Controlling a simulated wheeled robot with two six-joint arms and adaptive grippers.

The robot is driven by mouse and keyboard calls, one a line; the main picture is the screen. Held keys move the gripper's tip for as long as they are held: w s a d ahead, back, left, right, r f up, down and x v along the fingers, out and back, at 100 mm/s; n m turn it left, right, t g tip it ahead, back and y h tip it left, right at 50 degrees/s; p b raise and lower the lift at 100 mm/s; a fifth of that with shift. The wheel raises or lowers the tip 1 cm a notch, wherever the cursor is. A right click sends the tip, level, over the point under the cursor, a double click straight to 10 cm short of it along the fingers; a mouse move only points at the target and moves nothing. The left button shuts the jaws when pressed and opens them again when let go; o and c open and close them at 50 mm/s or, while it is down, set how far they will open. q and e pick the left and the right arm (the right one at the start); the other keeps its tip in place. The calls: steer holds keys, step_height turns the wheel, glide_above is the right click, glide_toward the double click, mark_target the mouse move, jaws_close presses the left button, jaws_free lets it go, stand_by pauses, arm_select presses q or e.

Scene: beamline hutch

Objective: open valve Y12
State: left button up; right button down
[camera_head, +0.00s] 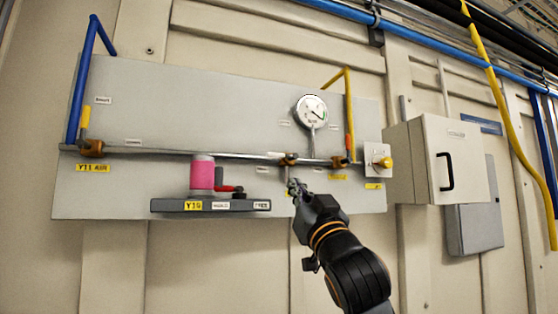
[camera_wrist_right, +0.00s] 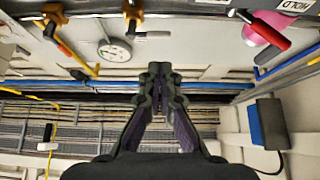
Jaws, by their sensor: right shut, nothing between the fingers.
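My right gripper (camera_head: 296,187) is in front of the panel (camera_head: 240,115), just below the brass middle valve (camera_head: 289,159) on the horizontal pipe. Its shut, empty fingers show in the right wrist view (camera_wrist_right: 160,70). A brass valve (camera_head: 339,162) sits to the right under the yellow pipe, above a small yellow label (camera_head: 338,177) too small to read. Another brass valve (camera_head: 92,148) at the left has a label reading Y11 AIR (camera_head: 92,168). I cannot read a Y12 label; the gripper covers part of the area below the middle valve. My left gripper is not in view.
A round gauge (camera_head: 311,111) stands above the pipe. A yellow knob (camera_head: 385,162) and grey cabinet (camera_head: 455,150) are to the right.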

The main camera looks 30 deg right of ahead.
mark_target(276, 156)
steer(key=p+x, duration=0.7)
steer(key=x, duration=0.5)
steer(key=shift+s+r, duration=0.1)
steer(key=shift+w+d+r+p, duration=0.1)
steer(key=shift+w+d+p, duration=0.05)
steer(key=shift+w+p, duration=0.35)
steer(key=shift+d, duration=0.1)
